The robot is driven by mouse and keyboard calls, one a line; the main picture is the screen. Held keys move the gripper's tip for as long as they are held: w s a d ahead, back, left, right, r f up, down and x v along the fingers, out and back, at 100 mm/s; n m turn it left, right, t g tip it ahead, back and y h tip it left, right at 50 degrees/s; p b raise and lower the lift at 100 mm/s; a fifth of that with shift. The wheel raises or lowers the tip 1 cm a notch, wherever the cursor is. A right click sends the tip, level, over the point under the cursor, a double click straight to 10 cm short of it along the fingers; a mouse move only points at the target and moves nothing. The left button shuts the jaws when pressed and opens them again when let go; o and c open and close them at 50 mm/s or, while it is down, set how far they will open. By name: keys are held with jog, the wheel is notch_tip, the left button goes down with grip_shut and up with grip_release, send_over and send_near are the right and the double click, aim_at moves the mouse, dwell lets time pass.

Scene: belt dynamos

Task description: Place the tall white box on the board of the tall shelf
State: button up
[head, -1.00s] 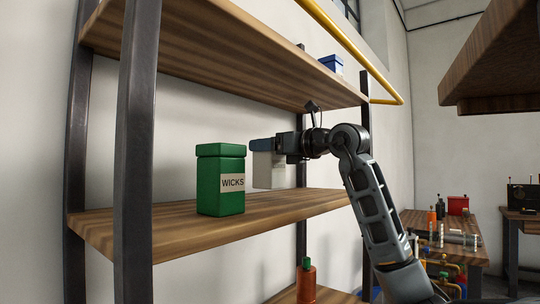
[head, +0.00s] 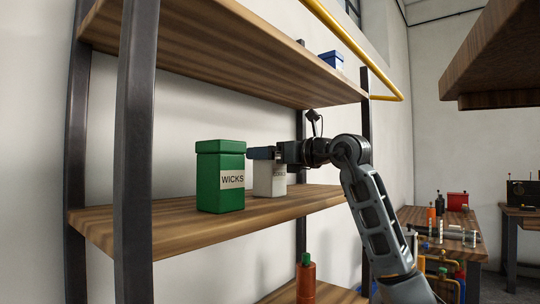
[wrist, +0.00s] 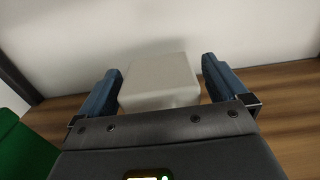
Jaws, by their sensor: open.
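The white box (head: 269,178) is upright at the middle board (head: 285,207) of the tall shelf, just right of the green WICKS box. It looks to be standing on the board, though its lower left is partly hidden by the green box. My gripper (head: 262,153) is at the top of the white box. In the wrist view the white box (wrist: 160,82) is between the two blue fingers of my gripper (wrist: 161,88), which are open, with a narrow gap on each side.
The green WICKS box (head: 220,177) stands close left of the white box; its edge shows in the wrist view (wrist: 22,150). The upper board (head: 230,50) is overhead. A dark upright post (head: 136,150) stands in front at left. An orange bottle (head: 306,280) is below.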

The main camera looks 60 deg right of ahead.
jog(key=shift+r, duration=0.3)
jog(key=b+v, duration=0.2)
jog(key=v, duration=1)
jog(key=shift+f, duration=0.2)
